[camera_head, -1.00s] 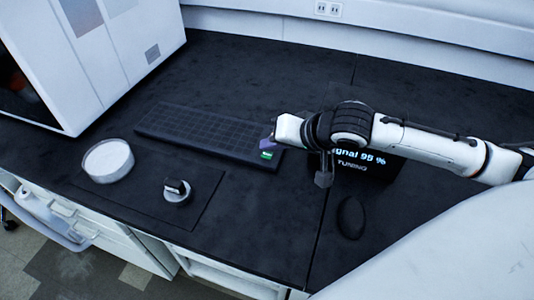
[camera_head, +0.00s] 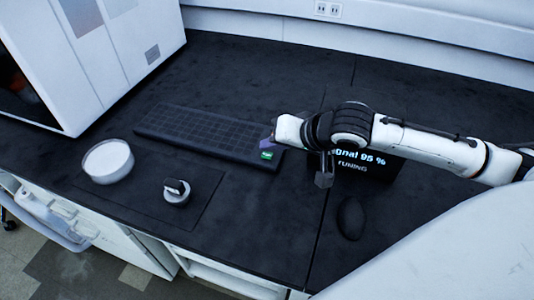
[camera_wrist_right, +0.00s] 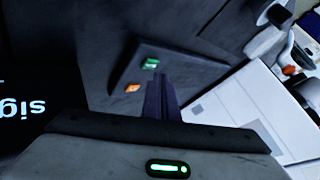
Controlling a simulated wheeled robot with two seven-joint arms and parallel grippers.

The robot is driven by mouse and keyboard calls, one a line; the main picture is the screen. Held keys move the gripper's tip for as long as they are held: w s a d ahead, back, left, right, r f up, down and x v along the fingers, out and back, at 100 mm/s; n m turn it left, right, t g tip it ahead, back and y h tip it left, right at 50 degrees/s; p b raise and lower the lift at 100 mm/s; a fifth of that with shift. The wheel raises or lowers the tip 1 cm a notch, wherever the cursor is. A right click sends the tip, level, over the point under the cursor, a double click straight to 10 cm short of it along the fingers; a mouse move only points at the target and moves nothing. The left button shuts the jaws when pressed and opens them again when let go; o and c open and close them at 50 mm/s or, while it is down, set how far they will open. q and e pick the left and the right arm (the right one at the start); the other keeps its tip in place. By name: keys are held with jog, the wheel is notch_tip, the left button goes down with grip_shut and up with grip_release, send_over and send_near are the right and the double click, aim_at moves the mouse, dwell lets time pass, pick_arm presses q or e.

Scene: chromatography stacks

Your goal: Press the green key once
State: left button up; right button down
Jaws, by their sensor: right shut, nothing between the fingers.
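The green key (camera_head: 266,155) is at the near right end of the dark keyboard (camera_head: 195,128). It also shows in the right wrist view (camera_wrist_right: 151,63), with an orange key (camera_wrist_right: 132,88) beside it. My right gripper (camera_head: 268,144) is shut and empty, its fingers by the green key. In the right wrist view its fingertips (camera_wrist_right: 160,77) appear just beside and below the green key, which stays visible. I cannot tell whether they touch the keyboard. My left gripper is not in view.
A display reading 95 % and TUNING (camera_head: 352,167) stands behind my right wrist, partly hidden. A black mouse (camera_head: 351,218) lies in front of it. A round white dish (camera_head: 108,161) and a knob (camera_head: 176,191) are at the left front. A white instrument (camera_head: 110,50) stands at the back left.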

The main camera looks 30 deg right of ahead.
jog(key=shift+f, duration=0.15)
dwell(0.5)
jog(key=shift+f, duration=0.3)
jog(key=shift+f, duration=0.4)
dwell(0.7)
jog(key=shift+r+p, duration=0.1)
jog(key=shift+p, duration=0.2)
jog(key=shift+r+p, duration=0.75)
jog(key=shift+p, duration=0.35)
